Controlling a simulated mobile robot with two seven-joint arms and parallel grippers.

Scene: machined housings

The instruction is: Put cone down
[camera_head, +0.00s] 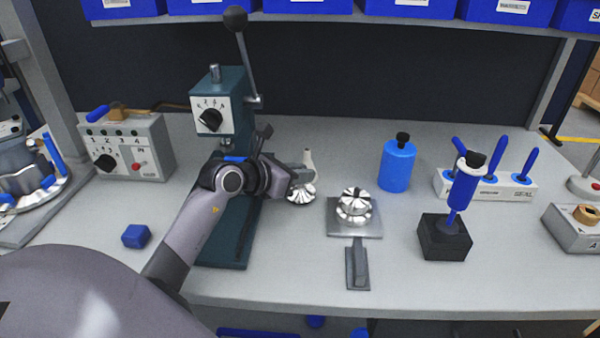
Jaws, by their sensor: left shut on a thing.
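My left gripper (298,180) reaches in from the left, in front of the green press. It is shut on a silvery ridged piece, which I take to be the cone (301,194). The gripper hides part of it. A pale upright tip shows just behind the gripper, and I cannot tell what it belongs to. From this angle I cannot tell whether the cone touches the table. To its right, a similar silvery ridged part (354,206) sits on a square metal plate (372,231). My right gripper is not in view.
The green press (222,255) stands left of the cone. A grey control box (128,145) and a blue block (136,236) lie further left. A blue bottle (397,166), a black block with a blue-handled tool (444,238) and a tool rack (515,187) are on the right.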

